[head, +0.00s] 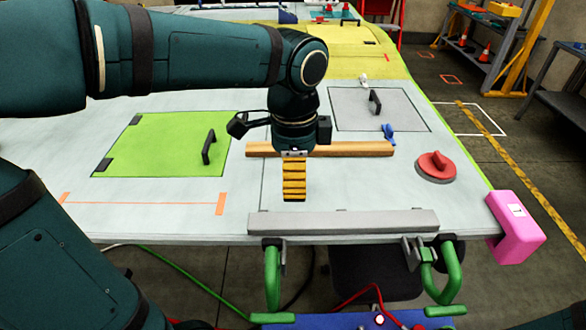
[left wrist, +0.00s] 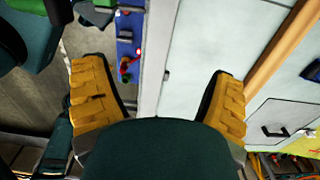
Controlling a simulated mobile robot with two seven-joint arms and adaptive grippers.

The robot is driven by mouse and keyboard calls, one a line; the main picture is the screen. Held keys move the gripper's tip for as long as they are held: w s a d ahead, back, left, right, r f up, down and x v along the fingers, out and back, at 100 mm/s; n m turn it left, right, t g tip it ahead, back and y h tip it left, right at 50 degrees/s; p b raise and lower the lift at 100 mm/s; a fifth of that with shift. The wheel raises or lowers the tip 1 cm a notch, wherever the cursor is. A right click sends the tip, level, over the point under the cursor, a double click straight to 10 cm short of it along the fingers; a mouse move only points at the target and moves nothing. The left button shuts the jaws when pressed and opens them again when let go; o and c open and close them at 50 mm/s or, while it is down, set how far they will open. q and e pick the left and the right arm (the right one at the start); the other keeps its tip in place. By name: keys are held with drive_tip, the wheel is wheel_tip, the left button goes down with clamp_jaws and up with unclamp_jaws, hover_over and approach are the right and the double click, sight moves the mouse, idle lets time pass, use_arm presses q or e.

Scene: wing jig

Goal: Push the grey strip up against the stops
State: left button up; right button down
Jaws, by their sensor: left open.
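The long grey strip (head: 343,222) lies along the front edge of the pale wing panel. In the left wrist view the strip (left wrist: 158,50) runs between my open fingers. My left gripper (head: 294,196) points down with yellow ridged fingers, just behind the strip in the head view; whether it touches the panel or strip cannot be told. In the left wrist view the left gripper (left wrist: 160,88) has its fingers wide apart and empty. Grey brackets (head: 412,252) with green-handled clamps (head: 272,278) sit at the front edge; I cannot tell which parts are the stops. My right gripper is not in view.
A wooden bar (head: 362,149) lies behind my left gripper. A green panel (head: 150,145) with a black handle is on the left, a grey hatch (head: 400,112) at the back. A red round knob (head: 436,167) and pink block (head: 517,227) are on the right.

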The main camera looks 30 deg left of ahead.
sight(294, 220)
use_arm(q)
wheel_tip(294, 220, down, 14)
drive_tip(key=b, duration=0.3)
drive_tip(key=shift+r, duration=0.1)
drive_tip(key=shift+c, duration=0.4)
drive_tip(key=c, duration=1.3)
drive_tip(key=o, duration=1.3)
wheel_tip(294, 220, up, 12)
